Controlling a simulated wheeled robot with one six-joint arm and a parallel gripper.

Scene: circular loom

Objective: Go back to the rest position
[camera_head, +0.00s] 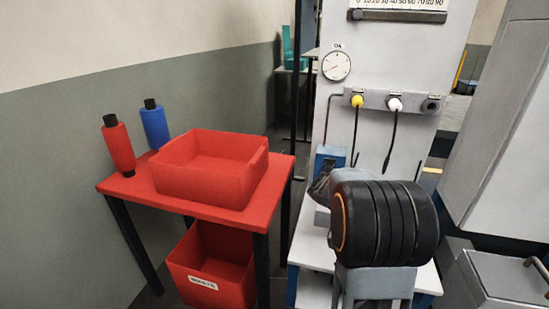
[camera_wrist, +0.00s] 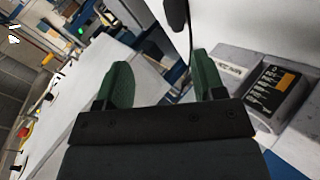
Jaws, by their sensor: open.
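My gripper (camera_wrist: 160,85) shows in the wrist view with its two green fingers spread apart and nothing between them. In the head view my arm's dark, thick link stands in front of the loom's panel (camera_head: 372,65), and the gripper's fingers are hidden behind it. A black cable end hangs beyond the fingers in the wrist view.
A red table (camera_head: 262,205) at left carries an empty red bin (camera_head: 235,190), a red spool (camera_head: 118,146) and a blue spool (camera_head: 154,125). A red waste bin (camera_head: 235,285) stands below. The panel holds a dial (camera_head: 336,66), a yellow plug (camera_head: 357,101) and a white plug (camera_head: 394,104).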

